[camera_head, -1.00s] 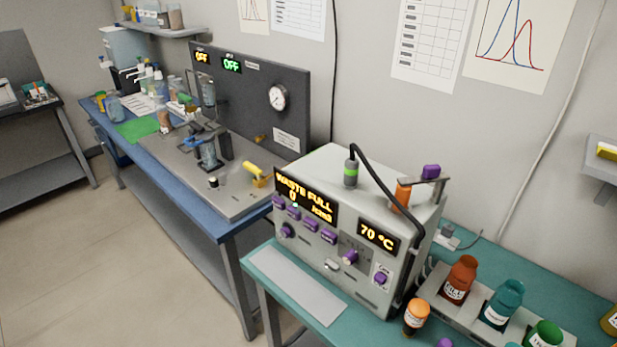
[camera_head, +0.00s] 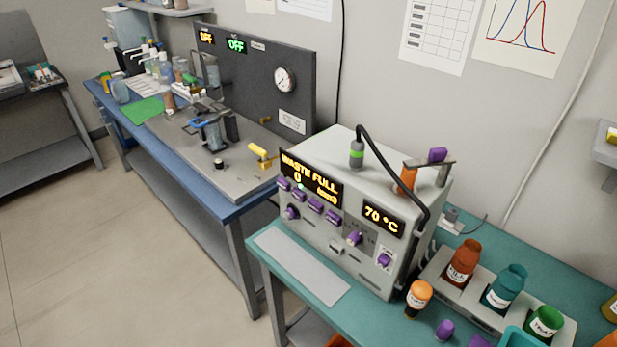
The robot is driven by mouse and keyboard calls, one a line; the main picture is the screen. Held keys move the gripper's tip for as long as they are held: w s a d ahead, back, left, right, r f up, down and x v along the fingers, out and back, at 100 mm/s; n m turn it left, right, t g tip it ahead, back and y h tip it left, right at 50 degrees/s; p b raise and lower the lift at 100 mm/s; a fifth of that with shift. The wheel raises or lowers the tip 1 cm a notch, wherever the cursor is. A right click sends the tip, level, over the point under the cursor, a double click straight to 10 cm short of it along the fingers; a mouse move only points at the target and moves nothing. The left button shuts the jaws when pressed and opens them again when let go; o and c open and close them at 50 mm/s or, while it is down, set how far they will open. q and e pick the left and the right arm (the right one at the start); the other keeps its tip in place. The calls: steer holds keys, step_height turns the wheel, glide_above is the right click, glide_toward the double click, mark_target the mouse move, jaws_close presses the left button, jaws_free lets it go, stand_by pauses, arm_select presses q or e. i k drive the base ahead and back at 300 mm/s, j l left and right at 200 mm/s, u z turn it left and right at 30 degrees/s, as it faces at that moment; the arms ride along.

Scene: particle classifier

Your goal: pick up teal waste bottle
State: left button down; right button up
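A teal bottle (camera_head: 503,288) with a white label stands upright in a grey rack (camera_head: 437,270) at the lower right, on the teal bench. It is between a brown-red bottle (camera_head: 462,263) and a green bottle (camera_head: 543,322) in the same rack. The label is too small to read surely. The grey analyser (camera_head: 362,182) stands left of the rack, with "WASTE FULL" and "70 °C" on its displays. Neither of my grippers is in view.
An orange-capped bottle (camera_head: 418,297) stands in front of the rack, with a purple cap (camera_head: 444,329) near it. A teal container (camera_head: 518,338) is cut off at the bottom edge. A blue bench (camera_head: 215,207) with apparatus stands at left; open floor (camera_head: 130,230) lies before it.

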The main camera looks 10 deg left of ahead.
mark_target(510, 282)
steer(key=z, duration=1.25)
